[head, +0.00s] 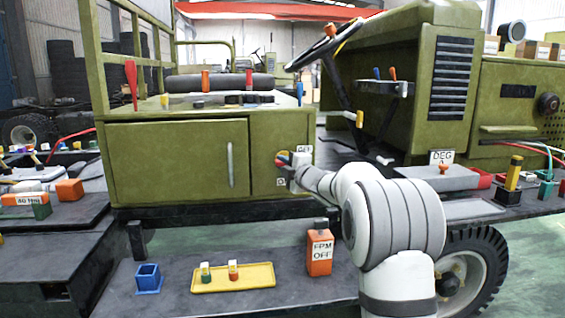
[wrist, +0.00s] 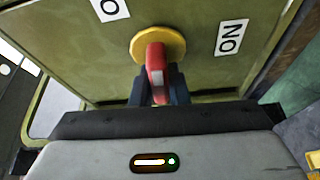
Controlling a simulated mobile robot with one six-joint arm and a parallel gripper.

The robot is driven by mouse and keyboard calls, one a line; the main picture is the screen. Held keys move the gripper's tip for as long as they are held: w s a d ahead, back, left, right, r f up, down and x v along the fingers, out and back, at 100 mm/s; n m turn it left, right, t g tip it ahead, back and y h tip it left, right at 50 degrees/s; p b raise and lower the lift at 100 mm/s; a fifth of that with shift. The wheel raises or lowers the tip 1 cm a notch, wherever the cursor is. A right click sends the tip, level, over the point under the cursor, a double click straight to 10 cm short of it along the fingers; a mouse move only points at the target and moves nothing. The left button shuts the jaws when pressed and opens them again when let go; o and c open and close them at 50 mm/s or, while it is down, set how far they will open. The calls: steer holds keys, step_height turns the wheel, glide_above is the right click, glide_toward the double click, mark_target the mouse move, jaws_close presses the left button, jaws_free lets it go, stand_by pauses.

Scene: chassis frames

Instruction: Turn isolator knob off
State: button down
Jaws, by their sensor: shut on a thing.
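The isolator knob is a red handle (wrist: 156,62) on a round yellow disc (wrist: 176,45), set on an olive green panel (wrist: 200,75). In the head view a bit of the knob (head: 282,158) shows at the right end of the green cabinet, largely hidden by my gripper (head: 297,163). In the wrist view my gripper (wrist: 158,90) has its two dark fingers on either side of the red handle, shut on it. The handle runs nearly up and down in the wrist view. An ON label (wrist: 231,37) is right of the disc; another label (wrist: 110,9), cut off, is at upper left.
An orange bottle (head: 319,252) marked FPM OFF, a yellow tray (head: 233,278) and a blue open box (head: 148,278) stand on the low dark deck. The cabinet door (head: 177,160) is shut. A steering wheel (head: 325,45) is above right.

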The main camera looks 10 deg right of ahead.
steer(key=shift+d+f+n, duration=0.1)
steer(key=shift+n, duration=0.4)
steer(key=c, duration=1.4)
jaws_free()
steer(key=shift+s, duration=0.1)
steer(key=p+v, duration=0.1)
steer(key=v, duration=0.6)
steer(key=shift+s+d, duration=0.15)
steer(key=shift+s, duration=0.1)
